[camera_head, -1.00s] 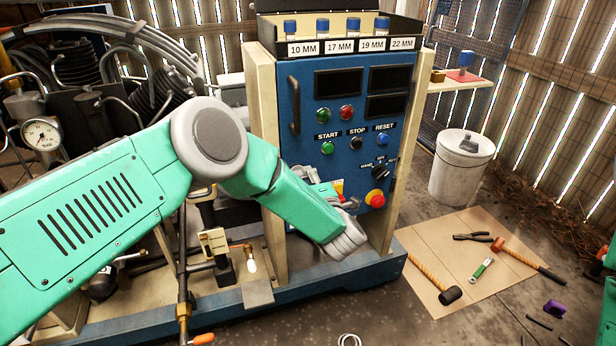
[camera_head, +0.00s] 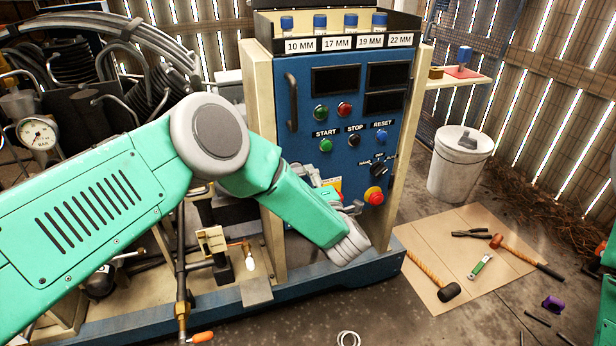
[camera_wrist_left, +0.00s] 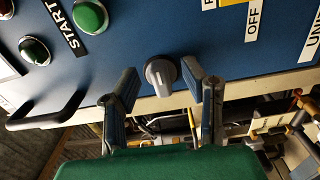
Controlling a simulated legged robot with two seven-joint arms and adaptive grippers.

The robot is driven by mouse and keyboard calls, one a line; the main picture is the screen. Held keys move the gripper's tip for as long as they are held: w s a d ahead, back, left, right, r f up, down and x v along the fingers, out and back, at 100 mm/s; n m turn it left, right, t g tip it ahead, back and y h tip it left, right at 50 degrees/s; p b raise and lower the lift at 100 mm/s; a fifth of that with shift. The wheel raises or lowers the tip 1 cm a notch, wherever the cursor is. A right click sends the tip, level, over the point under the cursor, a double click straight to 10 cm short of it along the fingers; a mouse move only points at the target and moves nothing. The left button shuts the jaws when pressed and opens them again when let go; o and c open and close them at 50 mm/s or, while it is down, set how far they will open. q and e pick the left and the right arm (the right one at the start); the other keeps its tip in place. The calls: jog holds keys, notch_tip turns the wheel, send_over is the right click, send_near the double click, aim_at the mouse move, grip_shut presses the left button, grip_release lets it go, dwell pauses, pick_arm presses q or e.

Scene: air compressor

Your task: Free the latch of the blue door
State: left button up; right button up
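The blue door (camera_head: 345,150) is closed on the front of the compressor cabinet, with a dark handle (camera_head: 292,102) on its left side. A grey round latch knob (camera_wrist_left: 160,74) with a raised grip bar sits near the door's edge in the left wrist view. My arm hides it in the head view. My left gripper (camera_wrist_left: 160,82) is open, its fingertips on either side of the knob with gaps showing. I cannot tell how deep the tips are. In the head view the left gripper (camera_head: 345,205) is partly hidden behind its wrist. My right gripper is not in view.
START, STOP and RESET buttons, a selector switch (camera_head: 378,167) and a red emergency stop (camera_head: 373,195) are close to the gripper. Labelled sockets stand in the tray above (camera_head: 350,42). A cardboard sheet (camera_head: 420,240) with hand tools and a white bucket (camera_head: 459,165) are at right.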

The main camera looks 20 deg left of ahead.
pick_arm(q)
jog(key=v, duration=1)
jog(key=shift+d, duration=0.2)
jog(key=shift+f, duration=0.1)
jog(key=s+a+f+m+g+h+p, duration=0.25)
jog(key=s+f+m+h, duration=0.35)
jog(key=m, duration=0.3)
jog(key=s+a+f+m+g+h+p, duration=0.25)
jog(key=s+f+m+h, duration=0.2)
jog(key=s+m, duration=0.3)
jog(key=s+a+m+g+p, duration=0.1)
jog(key=s+a+m+g, duration=0.3)
jog(key=s, duration=0.8)
jog(key=s+a+m+g+p, duration=0.1)
jog(key=s+a+m+g, duration=0.3)
jog(key=s+a, duration=0.4)
jog(key=s+g, duration=0.1)
jog(key=s, duration=0.3)
jog(key=shift+s+a+m, duration=0.2)
jog(key=shift+s+m, duration=0.15)
